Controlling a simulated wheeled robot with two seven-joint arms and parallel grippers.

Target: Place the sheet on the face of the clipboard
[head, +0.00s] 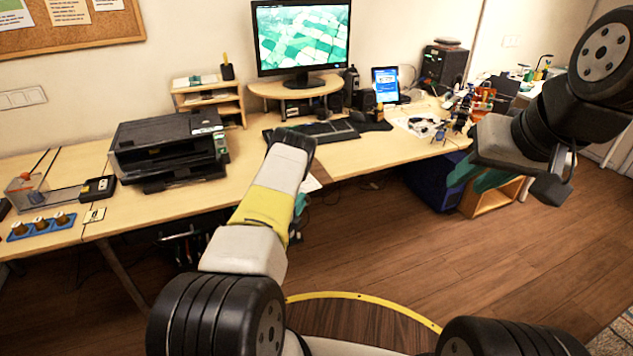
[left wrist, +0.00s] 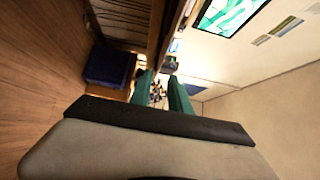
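A small white patch (head: 311,184), perhaps the sheet, shows at the desk's front edge, partly behind my left arm. I cannot make out a clipboard in either view. My left gripper (head: 297,138) is over the front of the desk, its fingers mostly hidden by its own body in the head view. In the left wrist view its two green fingers (left wrist: 160,88) stand apart with nothing seen between them. My right gripper (head: 478,177) hangs at the right, in front of the desk. Its green fingers are partly hidden, and their gap is unclear.
The desk (head: 230,190) carries a printer (head: 168,150), a keyboard (head: 318,132), a monitor (head: 302,38) on a riser, and a tablet (head: 385,84). Small items clutter its right end. A blue bin (head: 432,182) and a wooden crate (head: 491,197) stand beneath. The floor in front is clear.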

